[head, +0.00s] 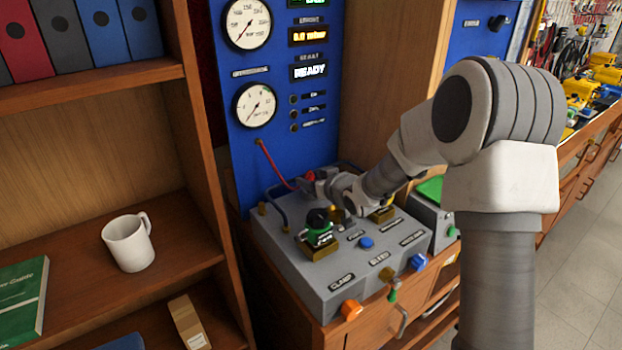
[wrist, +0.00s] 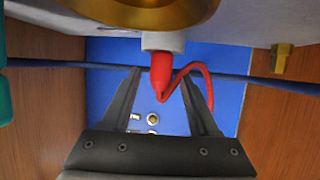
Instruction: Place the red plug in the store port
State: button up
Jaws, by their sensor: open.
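The red plug (head: 310,175) is at the back of the grey test box, with its red hose (head: 268,160) rising to the blue panel. In the wrist view the red plug (wrist: 161,70) meets a pale grey round fitting (wrist: 163,41), and its hose loops to the right. My gripper (wrist: 162,72) is open, one finger on each side of the plug, with gaps visible. In the head view my gripper is largely hidden by my wrist. I cannot tell which fitting is the store port; the small labels are not all legible.
The grey box (head: 300,275) carries a green fitting with a black knob (head: 318,225), a blue button (head: 366,243), an orange knob (head: 350,309) and a blue knob (head: 417,262). A blue hose (wrist: 60,64) crosses behind my fingers. A wooden shelf with a white mug (head: 128,243) stands left.

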jog(key=v, duration=1.1)
jog(key=shift+p, duration=0.35)
jog(key=s+d+r+m+g+h, duration=0.2)
jog(key=s+d+r+m+h, duration=0.1)
jog(key=s+d+r+h, duration=0.65)
jog(key=s+a+m+g+y, duration=0.1)
jog(key=s+m+g+y, duration=0.1)
jog(key=s, duration=1.9)
jog(key=g+y, duration=0.1)
jog(key=g, duration=0.1)
jog(key=shift+s+f+g, duration=0.15)
jog(key=shift+s+g, duration=0.05)
jog(key=shift+g, duration=0.1)
jog(key=shift+r+y+p, duration=0.25)
jog(key=shift+r+p, duration=0.15)
jog(key=shift+p, duration=0.2)
jog(key=shift+c, duration=0.2)
jog(key=shift+r, duration=0.15)
jog(key=shift+c, duration=0.7)
jog(key=shift+s+d, duration=0.1)
jog(key=shift+d, duration=0.05)
